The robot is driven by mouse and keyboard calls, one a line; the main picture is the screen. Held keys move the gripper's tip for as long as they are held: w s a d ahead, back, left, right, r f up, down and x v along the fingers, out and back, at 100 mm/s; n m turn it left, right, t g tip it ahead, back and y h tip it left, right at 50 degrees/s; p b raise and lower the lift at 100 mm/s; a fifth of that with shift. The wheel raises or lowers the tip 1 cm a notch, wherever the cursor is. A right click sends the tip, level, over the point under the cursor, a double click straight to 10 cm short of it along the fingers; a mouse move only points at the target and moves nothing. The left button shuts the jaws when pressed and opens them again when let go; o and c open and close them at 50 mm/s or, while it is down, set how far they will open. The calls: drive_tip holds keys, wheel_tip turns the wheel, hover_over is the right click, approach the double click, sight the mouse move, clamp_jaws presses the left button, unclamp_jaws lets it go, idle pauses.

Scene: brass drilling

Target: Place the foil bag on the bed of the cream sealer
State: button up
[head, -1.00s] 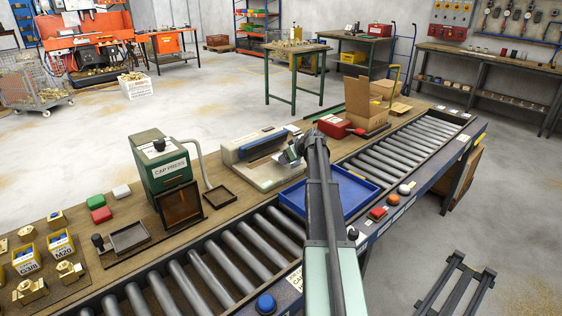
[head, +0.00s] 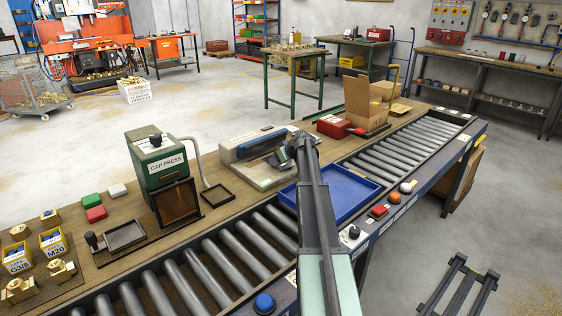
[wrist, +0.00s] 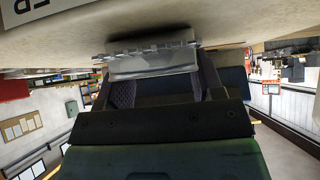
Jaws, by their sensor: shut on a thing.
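The cream sealer (head: 246,147) stands on the wooden bench beyond the rollers, with a blue-grey bar along its back. My gripper (head: 282,158) is over the right part of the sealer, low and close to its bed; my own arm hides much of it. In the wrist view my gripper (wrist: 155,78) is shut on the silvery foil bag (wrist: 153,60), which lies crosswise between the fingers. The bag is right against or very near a cream surface (wrist: 240,22); I cannot tell whether they touch. In the head view the bag is not clearly visible.
A blue tray (head: 352,194) sits on the rollers just right of the sealer. The green cap press (head: 157,160) stands left, with a small dark tray (head: 217,194) between. A red box (head: 333,126) and an open carton (head: 360,100) stand behind on the right.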

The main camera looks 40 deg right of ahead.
drive_tip(key=shift+s+a+f+b, duration=0.25)
drive_tip(key=shift+f+b, duration=0.05)
drive_tip(key=shift+b, duration=0.2)
drive_tip(key=o, duration=1)
drive_tip(key=shift+s, duration=0.15)
drive_tip(key=shift+r, duration=0.15)
drive_tip(key=p+v, duration=1)
drive_tip(key=v, duration=0.2)
drive_tip(key=shift+w+d+r, duration=0.25)
drive_tip(key=shift+w, duration=0.1)
